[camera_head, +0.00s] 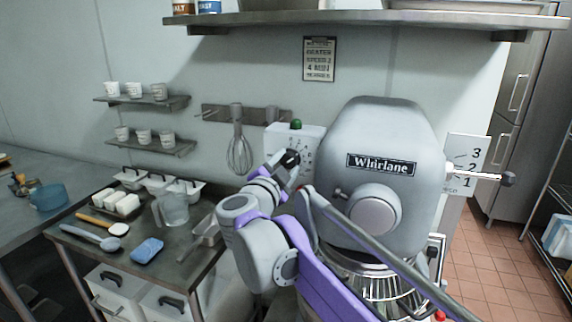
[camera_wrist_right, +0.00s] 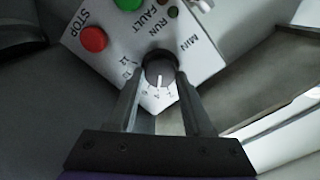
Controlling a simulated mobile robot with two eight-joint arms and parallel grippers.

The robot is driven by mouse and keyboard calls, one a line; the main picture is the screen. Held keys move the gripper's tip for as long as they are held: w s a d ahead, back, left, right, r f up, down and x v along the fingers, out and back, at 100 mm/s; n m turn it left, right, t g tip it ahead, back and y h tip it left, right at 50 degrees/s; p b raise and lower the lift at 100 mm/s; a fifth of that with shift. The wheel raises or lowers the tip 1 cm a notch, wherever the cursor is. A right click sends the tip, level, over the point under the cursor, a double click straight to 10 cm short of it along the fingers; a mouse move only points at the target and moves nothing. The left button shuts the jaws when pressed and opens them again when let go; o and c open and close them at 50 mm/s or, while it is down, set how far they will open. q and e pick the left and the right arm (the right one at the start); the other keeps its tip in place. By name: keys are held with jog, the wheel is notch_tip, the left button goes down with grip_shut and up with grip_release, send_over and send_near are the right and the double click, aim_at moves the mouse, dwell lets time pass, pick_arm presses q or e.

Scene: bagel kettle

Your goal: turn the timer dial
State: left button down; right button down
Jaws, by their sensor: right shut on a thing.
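The timer dial (camera_wrist_right: 159,70) is a dark round knob with a white pointer line, on a light control panel (camera_wrist_right: 205,50) with number marks around it. In the right wrist view my right gripper (camera_wrist_right: 158,80) has one finger on each side of the dial and is shut on it. In the head view the panel (camera_head: 283,137) is on the left side of the grey Whirlane mixer (camera_head: 385,130), and my right gripper (camera_head: 286,165) covers the lower part of it, hiding most of the dial. My left gripper is not in view.
A green button (camera_wrist_right: 128,3) and a red stop button (camera_wrist_right: 94,39) sit on the panel near the dial. A steel table (camera_head: 190,248) with a clear jug (camera_head: 172,211) stands left of my right arm. A shelf (camera_head: 360,17) hangs above.

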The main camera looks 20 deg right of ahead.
jog(key=shift+c, duration=1.6)
grip_release()
jog(key=shift+s, duration=0.1)
jog(key=v, duration=1)
jog(key=shift+s+a+b, duration=0.25)
jog(key=shift+a+b, duration=0.05)
jog(key=shift+b, duration=0.05)
